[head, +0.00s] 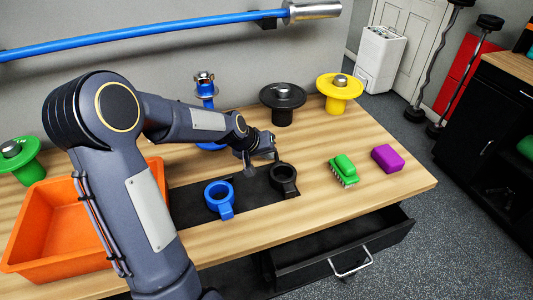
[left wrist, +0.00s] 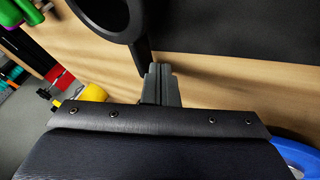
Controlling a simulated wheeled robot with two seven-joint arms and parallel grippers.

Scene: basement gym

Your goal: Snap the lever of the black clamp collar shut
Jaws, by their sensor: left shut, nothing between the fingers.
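The black clamp collar (head: 284,179) lies at the right end of the dark mat (head: 262,187) on the wooden bench. In the left wrist view part of its ring (left wrist: 100,14) shows at the top edge, with a black arm-like piece, seemingly the lever (left wrist: 141,45), reaching toward my fingertips. My left gripper (head: 273,152) is just behind the collar, low over the bench. Its fingers (left wrist: 162,72) are shut and empty, very close to the lever's end; I cannot tell whether they touch. The lever looks swung out from the ring. My right gripper is in no view.
A blue collar (head: 212,204) lies left on the mat. A green brush (head: 344,168) and purple block (head: 387,158) lie to the right. Black (head: 283,101) and yellow (head: 340,90) weight stands are behind. An orange bin (head: 45,225) is left. An open drawer (head: 345,245) juts out in front.

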